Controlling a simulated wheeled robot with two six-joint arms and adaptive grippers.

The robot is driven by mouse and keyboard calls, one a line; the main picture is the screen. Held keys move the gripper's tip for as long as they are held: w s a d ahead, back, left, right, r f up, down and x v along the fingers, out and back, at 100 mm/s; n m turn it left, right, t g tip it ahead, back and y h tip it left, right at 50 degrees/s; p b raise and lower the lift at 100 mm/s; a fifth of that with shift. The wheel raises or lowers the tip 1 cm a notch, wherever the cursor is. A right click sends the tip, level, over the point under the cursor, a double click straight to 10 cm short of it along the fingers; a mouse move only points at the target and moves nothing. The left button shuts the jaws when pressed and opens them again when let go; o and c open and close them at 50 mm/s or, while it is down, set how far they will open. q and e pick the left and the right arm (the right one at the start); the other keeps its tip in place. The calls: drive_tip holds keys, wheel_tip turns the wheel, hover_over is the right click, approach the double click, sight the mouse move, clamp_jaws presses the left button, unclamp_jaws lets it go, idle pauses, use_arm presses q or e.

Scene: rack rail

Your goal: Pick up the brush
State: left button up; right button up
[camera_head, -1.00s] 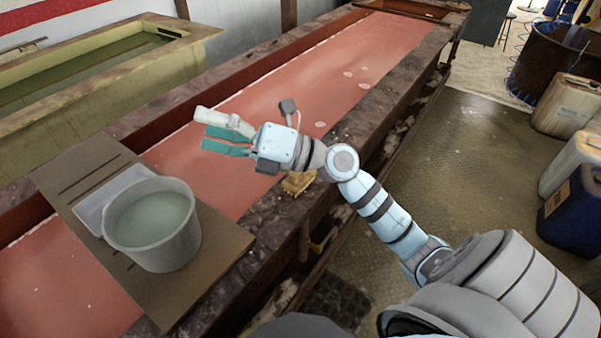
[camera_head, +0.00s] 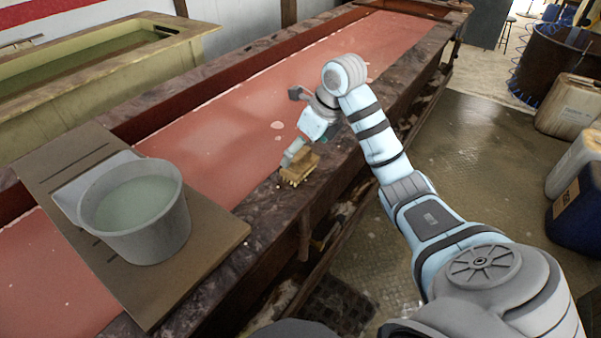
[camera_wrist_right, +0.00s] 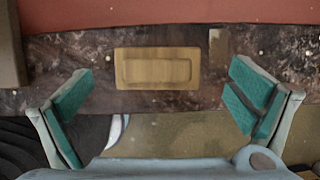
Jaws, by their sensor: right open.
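The brush (camera_head: 299,169) is a yellowish-tan block with bristles underneath. It rests on the dark stone edge of the long trough. In the right wrist view the brush (camera_wrist_right: 157,68) lies flat, ahead of the fingertips and between their lines. My right gripper (camera_head: 306,150) is over the trough edge right by the brush, pointing down, partly hidden by its own wrist. In the right wrist view its teal-padded fingers (camera_wrist_right: 160,92) are wide apart with nothing between them. My left gripper is not in view.
A grey bucket (camera_head: 150,246) of pale liquid stands on a brown board (camera_head: 215,262) across the trough, left of the brush. The trough's red bed (camera_head: 230,140) runs behind. A yellowish tank (camera_head: 175,66) is at upper left. Containers (camera_head: 565,107) stand at the right.

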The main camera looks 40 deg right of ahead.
sight(299, 153)
drive_tip(key=x, duration=0.2)
drive_tip(key=shift+a+f, duration=0.15)
drive_tip(key=shift+f, duration=0.2)
drive_tip(key=shift+w, duration=0.1)
drive_tip(key=c, duration=1.5)
drive_tip(key=shift+o, duration=0.2)
drive_tip(key=shift+r, duration=0.55)
wheel_tip(299, 153, up, 7)
drive_tip(key=p, duration=0.4)
drive_tip(key=shift+f+p, duration=0.1)
drive_tip(key=shift+p, duration=0.2)
wheel_tip(299, 153, up, 12)
drive_tip(key=p, duration=1.2)
